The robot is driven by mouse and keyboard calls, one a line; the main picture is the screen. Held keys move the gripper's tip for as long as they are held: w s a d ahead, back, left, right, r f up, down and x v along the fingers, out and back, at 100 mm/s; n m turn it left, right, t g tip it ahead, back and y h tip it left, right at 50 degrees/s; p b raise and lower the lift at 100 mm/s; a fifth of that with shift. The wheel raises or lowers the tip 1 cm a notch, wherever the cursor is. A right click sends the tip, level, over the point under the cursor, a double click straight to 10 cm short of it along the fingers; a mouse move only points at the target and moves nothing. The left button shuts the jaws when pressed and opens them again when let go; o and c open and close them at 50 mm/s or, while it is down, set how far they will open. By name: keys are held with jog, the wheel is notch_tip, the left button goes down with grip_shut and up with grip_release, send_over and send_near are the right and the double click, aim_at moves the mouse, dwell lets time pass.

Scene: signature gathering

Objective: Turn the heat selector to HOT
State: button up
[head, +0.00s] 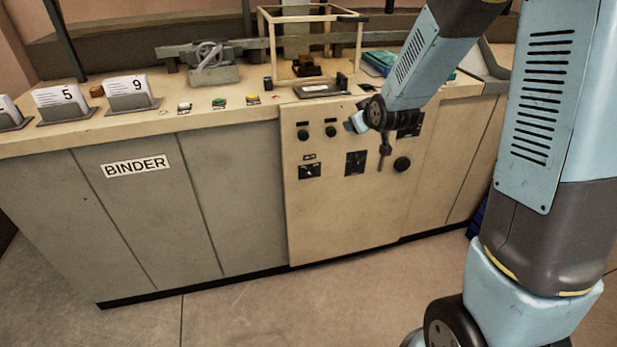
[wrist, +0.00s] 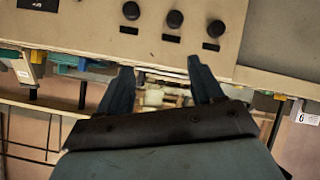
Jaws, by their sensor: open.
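The cream control panel (head: 341,213) in the head view carries round black knobs (head: 330,131) and dark square selector plates (head: 355,163). Their lettering is too small to read, so I cannot tell which one is the heat selector or where it points. My gripper (head: 384,152) hangs before the right part of the panel, and my arm hides some of the controls there. In the wrist view my gripper (wrist: 160,66) is open, with nothing between its fingers. Three black knobs (wrist: 175,19) with dark labels lie beyond the fingertips, apart from them. A dark plate (wrist: 38,4) is cut off at the top left.
The grey cabinet marked BINDER (head: 136,166) stands left of the panel. Numbered cards (head: 127,92) and coloured buttons (head: 219,102) sit along the counter top. A cream frame (head: 312,18) rises behind the panel. The floor (head: 300,310) in front is clear.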

jog(key=w+a+f+n+t+y, duration=0.1)
jog(key=w+a+f, duration=0.3)
jog(key=f, duration=0.4)
jog(key=n+t+y, duration=0.2)
jog(key=n+t, duration=0.1)
jog(key=t, duration=0.2)
send_near(309, 174)
jog(key=x, duration=0.8)
jog(key=shift+w, duration=0.35)
